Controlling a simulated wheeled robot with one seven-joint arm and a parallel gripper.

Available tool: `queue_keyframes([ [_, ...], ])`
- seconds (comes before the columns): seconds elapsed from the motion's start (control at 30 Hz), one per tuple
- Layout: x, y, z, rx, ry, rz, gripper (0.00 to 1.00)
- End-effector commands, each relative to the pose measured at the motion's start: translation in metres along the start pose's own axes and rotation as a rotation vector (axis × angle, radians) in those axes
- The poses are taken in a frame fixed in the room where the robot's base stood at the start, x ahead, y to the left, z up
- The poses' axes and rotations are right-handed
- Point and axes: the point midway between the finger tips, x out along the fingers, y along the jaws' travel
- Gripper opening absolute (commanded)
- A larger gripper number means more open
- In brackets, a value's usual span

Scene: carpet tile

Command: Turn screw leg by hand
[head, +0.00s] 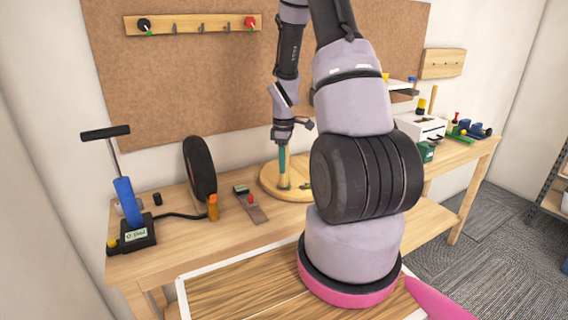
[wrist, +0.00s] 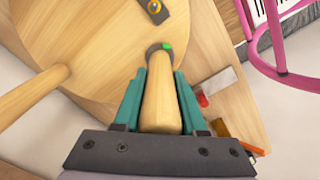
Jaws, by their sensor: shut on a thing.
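A round wooden seat (head: 300,192) lies flat on the workbench, and it fills the upper left of the wrist view (wrist: 85,50). A pale wooden screw leg (wrist: 160,105) stands on it, with a dark fitting and a green mark at its base. My gripper (head: 284,168) points down over the seat. In the wrist view its teal fingers (wrist: 160,72) are shut on the leg, one on each side. Another wooden leg (wrist: 28,105) sticks up from the seat at the left. A dark plate with a brass centre (wrist: 154,8) is fixed on the seat.
A blue hand pump (head: 128,215), a black disc (head: 200,168), an orange bottle (head: 212,207) and a flat tool (head: 250,205) lie left on the bench. A white box (head: 420,128) and a green block (head: 426,152) stand right. My arm blocks the middle.

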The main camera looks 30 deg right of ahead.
Motion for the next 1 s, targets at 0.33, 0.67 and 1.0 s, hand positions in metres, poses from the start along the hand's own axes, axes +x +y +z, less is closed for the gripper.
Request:
queue_keyframes([
  [0.33,-0.0004,0.0002,0.0000,0.196,0.000,0.001,0.00],
  [0.67,-0.0005,-0.0001,-0.0004,0.505,0.000,0.001,0.00],
  [1.0,-0.0006,-0.0001,-0.0004,0.830,0.000,0.001,0.00],
])
